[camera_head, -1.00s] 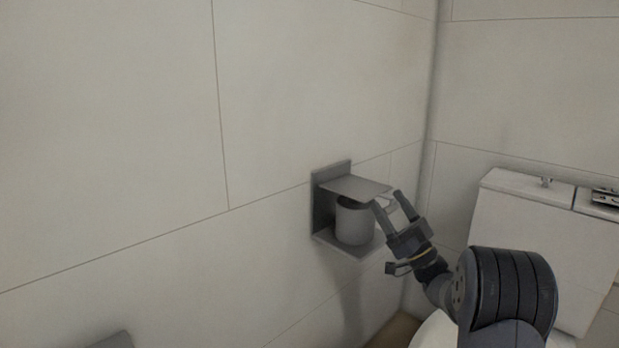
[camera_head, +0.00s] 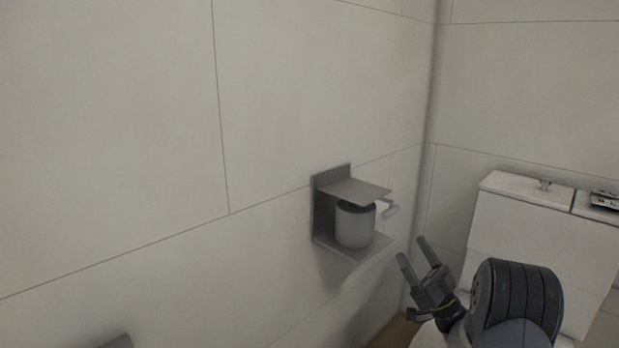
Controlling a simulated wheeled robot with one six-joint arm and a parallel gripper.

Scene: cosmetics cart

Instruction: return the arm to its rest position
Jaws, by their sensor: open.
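My gripper (camera_head: 414,251) is open and empty, with its two fingers pointing up and to the left. It is below and to the right of the grey wall holder (camera_head: 357,190), apart from it. A grey cylindrical cup (camera_head: 354,226) stands upright on the holder's lower shelf, under its top plate. A small light handle-like piece (camera_head: 389,209) sticks out at the right of the cup; I cannot tell what it is joined to. My arm is folded at the lower right, in front of the toilet.
A white toilet cistern (camera_head: 525,220) stands at the right behind my arm, with a small item (camera_head: 604,200) on its top. The tiled wall (camera_head: 120,130) fills the left. A grey edge (camera_head: 118,341) shows at the bottom left.

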